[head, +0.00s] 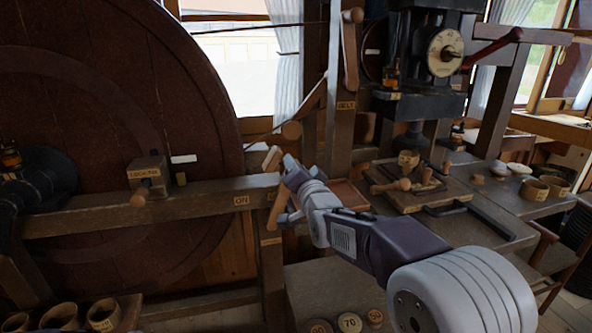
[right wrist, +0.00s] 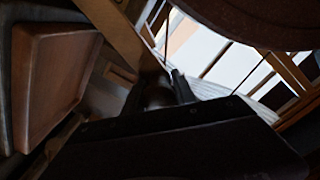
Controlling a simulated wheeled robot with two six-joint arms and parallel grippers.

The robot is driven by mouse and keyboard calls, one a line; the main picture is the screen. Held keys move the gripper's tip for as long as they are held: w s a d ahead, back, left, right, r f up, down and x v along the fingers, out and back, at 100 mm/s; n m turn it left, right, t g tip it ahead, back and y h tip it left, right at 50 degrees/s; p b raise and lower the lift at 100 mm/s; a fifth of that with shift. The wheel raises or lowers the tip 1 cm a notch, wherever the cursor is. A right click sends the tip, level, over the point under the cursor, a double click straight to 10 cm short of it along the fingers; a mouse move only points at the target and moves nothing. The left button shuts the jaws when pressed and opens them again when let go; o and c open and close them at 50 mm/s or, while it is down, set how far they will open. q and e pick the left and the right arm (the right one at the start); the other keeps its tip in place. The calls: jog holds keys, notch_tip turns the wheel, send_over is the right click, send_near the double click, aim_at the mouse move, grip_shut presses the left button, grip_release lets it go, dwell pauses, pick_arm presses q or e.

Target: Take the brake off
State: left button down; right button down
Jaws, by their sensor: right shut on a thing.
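A wooden lever (head: 277,207) stands at the post by the big dark wheel (head: 120,80), close to a small plate reading "ON" (head: 241,200). My right gripper (head: 283,172) reaches it from the right and is shut on its upper part. The fingers hide some of the lever. In the right wrist view the fingers (right wrist: 168,88) close around a dim, rounded piece, too dark to make out well. My left gripper is not in view.
A wooden rail (head: 180,200) crosses in front of the wheel and carries a labelled block (head: 146,174). To the right is a bench with a wooden board (head: 420,197) and turned pieces. A shallow tray (right wrist: 60,70) is beside the right gripper.

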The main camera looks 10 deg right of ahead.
jog(key=shift+d+f, duration=0.1)
jog(key=shift+f, duration=0.3)
jog(key=c, duration=1.2)
grip_release()
jog(key=shift+o, duration=0.8)
jog(key=shift+d, duration=0.1)
jog(key=shift+r, duration=0.1)
jog(key=shift+s+r, duration=0.1)
jog(key=shift+s, duration=0.15)
jog(key=s, duration=0.8)
jog(key=shift+s, duration=0.35)
jog(key=shift+d, duration=0.1)
